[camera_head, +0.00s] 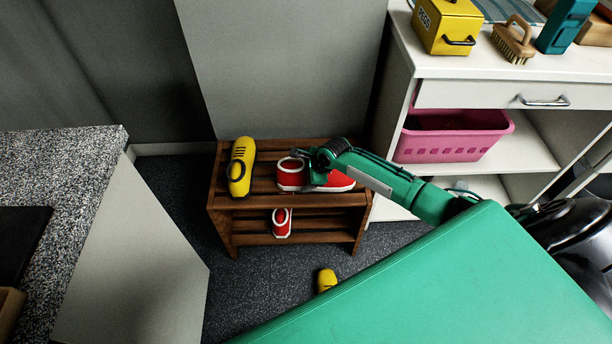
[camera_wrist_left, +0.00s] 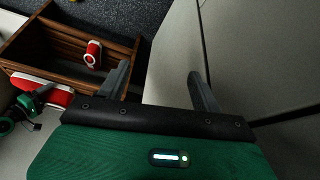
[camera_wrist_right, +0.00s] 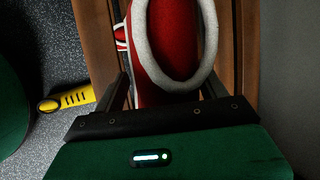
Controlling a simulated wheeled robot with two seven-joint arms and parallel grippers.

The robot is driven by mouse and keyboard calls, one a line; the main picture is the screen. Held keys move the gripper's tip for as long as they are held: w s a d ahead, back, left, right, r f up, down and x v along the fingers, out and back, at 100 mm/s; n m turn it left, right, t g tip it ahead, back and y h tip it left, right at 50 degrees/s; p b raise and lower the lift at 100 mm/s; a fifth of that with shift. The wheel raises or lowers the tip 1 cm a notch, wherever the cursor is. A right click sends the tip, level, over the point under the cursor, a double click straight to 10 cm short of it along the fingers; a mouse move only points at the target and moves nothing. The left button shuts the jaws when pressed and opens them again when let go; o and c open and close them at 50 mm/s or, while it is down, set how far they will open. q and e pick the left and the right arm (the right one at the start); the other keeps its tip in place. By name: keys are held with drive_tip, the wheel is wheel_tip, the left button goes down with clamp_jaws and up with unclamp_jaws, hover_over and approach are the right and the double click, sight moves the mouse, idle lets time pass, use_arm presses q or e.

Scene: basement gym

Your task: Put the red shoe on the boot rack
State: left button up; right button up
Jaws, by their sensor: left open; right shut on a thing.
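The wooden boot rack (camera_head: 285,202) has a slatted top and a lower shelf. A red shoe (camera_head: 338,181) with a white sole lies across the right part of its top; I cannot tell whether it bears fully on the slats. My right gripper (camera_head: 317,162) is shut on this shoe. In the right wrist view the red shoe (camera_wrist_right: 178,40), with its white-rimmed opening, is between the fingers. A second red shoe (camera_head: 282,222) is on the lower shelf. My left gripper (camera_wrist_left: 158,82) is open and empty in its wrist view, right of the rack (camera_wrist_left: 45,45).
A yellow shoe (camera_head: 241,168) sits on the rack's top left. Another yellow shoe (camera_head: 327,279) is on the carpet in front. A white shelf unit with a pink basket (camera_head: 455,141) stands to the right. A speckled counter (camera_head: 75,165) is at left.

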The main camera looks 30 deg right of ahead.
drive_tip(key=o, duration=1.2)
drive_tip(key=shift+c, duration=0.2)
